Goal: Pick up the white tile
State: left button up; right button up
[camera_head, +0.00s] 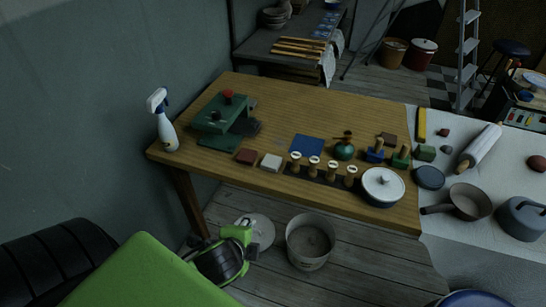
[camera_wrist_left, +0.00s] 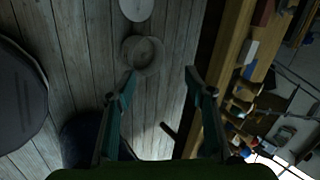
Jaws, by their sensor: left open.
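The white tile (camera_head: 271,162) lies flat near the front edge of the wooden table, between a red tile (camera_head: 246,156) and a row of pegs (camera_head: 314,162). In the left wrist view, the white tile (camera_wrist_left: 250,52) shows at the upper right, on the table edge, outside the jaws. My left gripper (camera_wrist_left: 161,78) is open and empty, its two fingers wide apart. It hangs over the floor beside the table's front side, apart from the tile. In the head view, my green and black left arm is at the lower left. My right gripper is in neither view.
A grey bucket (camera_head: 310,241) and a pale round lid (camera_head: 259,231) are on the floor by the table (camera_head: 290,103). A spray bottle (camera_head: 164,122) and a green press (camera_head: 222,115) stand left.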

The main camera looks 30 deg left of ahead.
pick_arm(q)
jog(key=w+a+r+m+t, duration=0.3)
jog(key=w+a+m, duration=0.3)
jog(key=m, duration=0.4)
jog(key=m+t, duration=0.3)
jog(key=m, duration=0.8)
send_near(271, 162)
jog(key=x, duration=0.3)
jog(key=shift+a+f, duration=0.25)
jog(key=shift+f, duration=0.2)
jog(key=shift+d+r+x, duration=0.1)
jog(key=shift+r+x, duration=0.05)
jog(key=shift+x, duration=1.25)
jog(key=shift+d+r+x, duration=0.1)
jog(key=shift+r+x, duration=0.1)
jog(key=shift+x, duration=1.2)
jog(key=shift+w, duration=0.15)
jog(key=c, duration=1)
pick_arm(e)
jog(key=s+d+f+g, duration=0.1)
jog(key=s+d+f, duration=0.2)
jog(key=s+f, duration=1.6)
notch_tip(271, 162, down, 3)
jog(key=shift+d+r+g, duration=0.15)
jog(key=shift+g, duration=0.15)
